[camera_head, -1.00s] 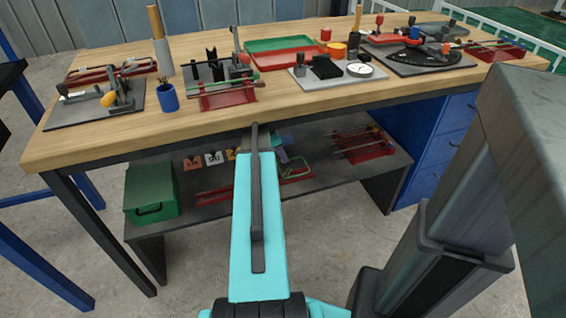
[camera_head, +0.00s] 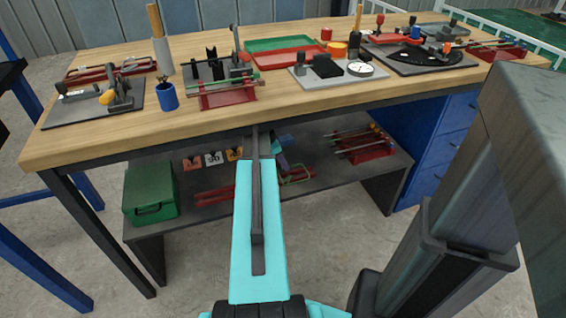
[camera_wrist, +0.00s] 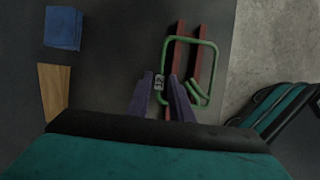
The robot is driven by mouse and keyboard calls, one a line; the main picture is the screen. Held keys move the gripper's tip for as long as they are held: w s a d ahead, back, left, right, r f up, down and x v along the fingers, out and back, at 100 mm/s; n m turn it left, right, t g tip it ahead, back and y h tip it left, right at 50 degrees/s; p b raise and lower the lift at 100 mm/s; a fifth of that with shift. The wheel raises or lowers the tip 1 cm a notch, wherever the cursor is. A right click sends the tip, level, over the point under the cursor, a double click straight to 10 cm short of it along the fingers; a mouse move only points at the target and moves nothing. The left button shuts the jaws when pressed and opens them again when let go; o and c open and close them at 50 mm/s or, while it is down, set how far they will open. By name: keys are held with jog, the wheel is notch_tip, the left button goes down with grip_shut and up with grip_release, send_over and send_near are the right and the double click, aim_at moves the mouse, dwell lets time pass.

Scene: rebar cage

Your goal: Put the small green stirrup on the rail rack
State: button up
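In the head view the stirrup (camera_head: 298,180) shows just right of my arm on the lower shelf, and the rack's red rails (camera_head: 213,196) show to the left. My arm hides the fingers in the head view.
A blue block (camera_wrist: 63,28) and a wooden-coloured block (camera_wrist: 53,90) are left in the wrist view. A green box (camera_head: 150,192) stands at the left of the lower shelf (camera_head: 190,212). Another red rack (camera_head: 362,145) holds rods at right. The workbench top (camera_head: 300,98) overhangs the shelf.

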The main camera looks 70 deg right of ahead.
jog(key=shift+o, duration=0.6)
jog(key=shift+w+a+r, duration=0.1)
jog(key=shift+w+r, duration=0.05)
jog(key=shift+r, duration=0.35)
jog(key=p+v, duration=0.1)
jog(key=v, duration=0.3)
jog(key=shift+w+r, duration=0.1)
jog(key=shift+r, duration=0.25)
jog(key=w+a+p, duration=0.1)
jog(key=w+a, duration=0.6)
jog(key=w, duration=0.2)
jog(key=shift+a+f+p, duration=0.2)
jog(key=shift+f+p, duration=0.1)
jog(key=shift+p, duration=0.05)
jog(key=shift+w, duration=0.15)
